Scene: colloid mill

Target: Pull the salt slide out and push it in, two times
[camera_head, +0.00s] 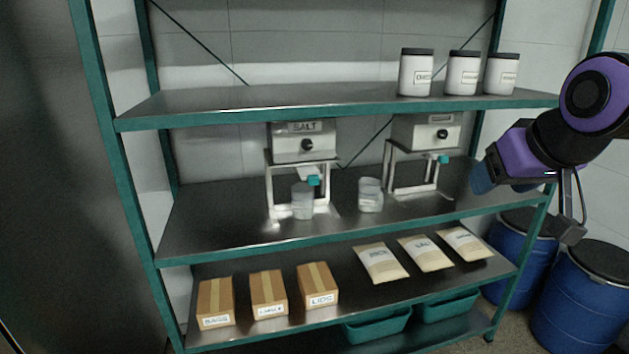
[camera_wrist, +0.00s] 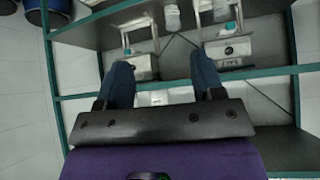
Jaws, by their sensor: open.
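The salt dispenser (camera_head: 303,148) is a pale box labelled SALT with a black knob, on a metal stand on the middle shelf. Its teal slide tab (camera_head: 313,181) sticks out at the front below the box, above a clear beaker (camera_head: 302,202). The wrist view is upside down and shows the salt dispenser (camera_wrist: 228,52) at right, with its teal tab (camera_wrist: 230,27). My gripper (camera_head: 482,180) is at the right of the shelf, well apart from the dispenser. In the wrist view my gripper (camera_wrist: 163,75) has its two blue fingers spread with nothing between them.
A second dispenser (camera_head: 425,132) with a teal tab (camera_head: 444,159) stands between my gripper and the salt one. A clear jar (camera_head: 370,196) sits between the stands. The upper shelf edge (camera_head: 340,112) runs above; its labelled jars (camera_head: 463,75) stand at right. Blue barrels (camera_head: 580,300) stand lower right.

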